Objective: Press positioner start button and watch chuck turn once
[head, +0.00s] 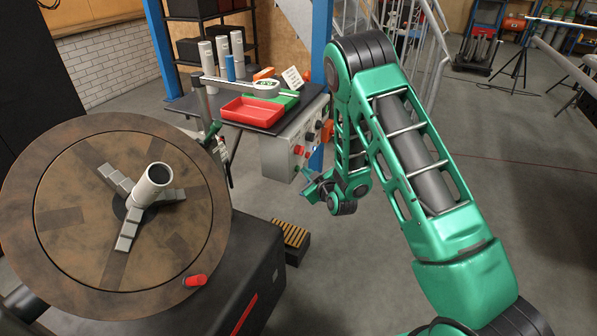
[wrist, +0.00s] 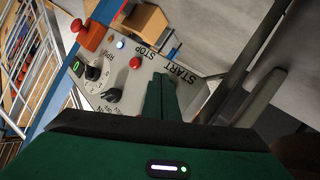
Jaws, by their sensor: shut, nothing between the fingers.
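The positioner's chuck (head: 125,238) is a grey three-jaw chuck on a large brown round plate (head: 30,232), at the left of the head view. A short grey pipe (head: 150,186) stands between its jaws. The grey control box (head: 280,155) hangs at the table's front edge. Its panel shows in the wrist view (wrist: 92,104), with START and STOP lettering and a red button (wrist: 135,62) beside STOP. My gripper (head: 306,180) is shut and empty, close to the panel. Its fingertips (wrist: 163,78) lie beside the START lettering. No start button is visible; the fingers cover that area. Contact cannot be told.
The panel also carries black knobs (wrist: 93,73) and a large red button (wrist: 90,34). A red tray (head: 252,110) and upright pipes (head: 222,50) stand on the table above. A blue post (head: 320,55) rises behind the box. Open floor lies to the right.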

